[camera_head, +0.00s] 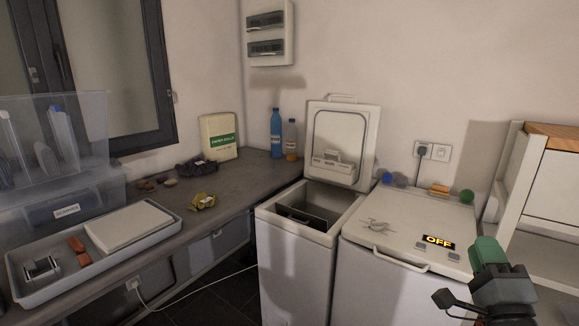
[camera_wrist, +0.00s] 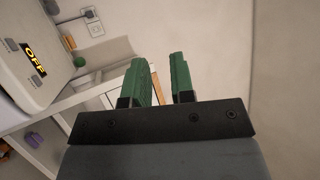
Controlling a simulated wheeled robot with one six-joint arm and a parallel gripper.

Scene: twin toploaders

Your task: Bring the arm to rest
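My gripper (camera_head: 490,252) is at the lower right in the head view, in front of the right-hand toploader and the shelf unit. In the wrist view my gripper (camera_wrist: 160,80) shows two green fingers standing apart with a gap between them. Nothing is held in that gap. The fingers point toward the bare wall and touch nothing that I can see.
The left toploader (camera_head: 292,222) has its lid (camera_head: 342,142) raised. The right toploader (camera_head: 385,240) is closed and bears an "OFF" display (camera_head: 439,241). A white shelf unit (camera_head: 510,165) stands at right. A grey counter (camera_head: 240,182) with a tray (camera_head: 160,232) runs along the left.

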